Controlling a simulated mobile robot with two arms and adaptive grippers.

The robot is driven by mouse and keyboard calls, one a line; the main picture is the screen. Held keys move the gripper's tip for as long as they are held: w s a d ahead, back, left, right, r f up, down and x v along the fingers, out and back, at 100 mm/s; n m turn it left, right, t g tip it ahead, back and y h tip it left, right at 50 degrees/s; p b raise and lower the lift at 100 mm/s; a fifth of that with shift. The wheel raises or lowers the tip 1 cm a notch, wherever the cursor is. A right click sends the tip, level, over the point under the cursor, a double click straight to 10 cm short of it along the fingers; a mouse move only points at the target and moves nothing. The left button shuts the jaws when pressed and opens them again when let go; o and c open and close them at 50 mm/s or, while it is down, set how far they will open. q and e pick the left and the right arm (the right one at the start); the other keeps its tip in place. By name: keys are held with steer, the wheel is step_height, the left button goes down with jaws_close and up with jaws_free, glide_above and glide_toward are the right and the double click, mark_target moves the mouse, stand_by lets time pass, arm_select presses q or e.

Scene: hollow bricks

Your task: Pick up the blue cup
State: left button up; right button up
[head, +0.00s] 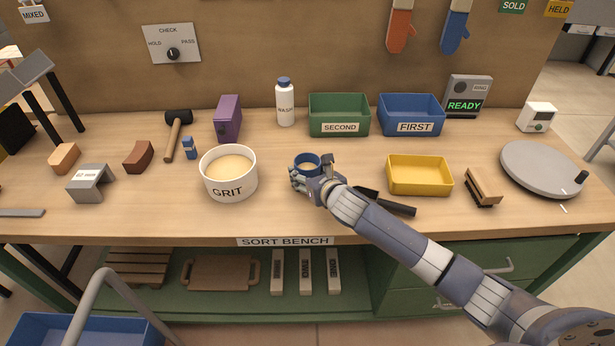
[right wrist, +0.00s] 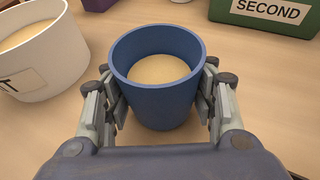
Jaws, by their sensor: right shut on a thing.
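The blue cup (head: 307,159) stands upright on the bench, right of the white GRIT tub (head: 229,189). It holds a pale, sand-coloured filling. In the right wrist view the cup (right wrist: 157,103) sits between the two fingers of my right gripper (right wrist: 160,100), which press on its sides. My right gripper (head: 316,184) reaches it from the front right in the head view and is shut on it. I cannot tell whether the cup's base touches the bench. My left gripper is not in view.
A dark-handled tool (head: 388,202) lies under my right forearm. A yellow bin (head: 420,191) is to the right. Green SECOND (head: 339,128) and blue FIRST (head: 412,128) bins and a white bottle (head: 285,106) stand behind. Some bench front of the tub is clear.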

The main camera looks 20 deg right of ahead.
step_height(320, 180, up, 2)
steer(key=shift+w+r, duration=0.1)
steer(key=shift+r, duration=0.15)
steer(key=s, duration=0.5)
steer(key=s+b, duration=0.1)
steer(key=s, duration=0.4)
steer(key=s+r, duration=0.1)
steer(key=s, duration=0.5)
steer(key=shift+s+a+b, duration=0.1)
steer(key=shift+a+b, duration=0.2)
steer(key=shift+b, duration=0.1)
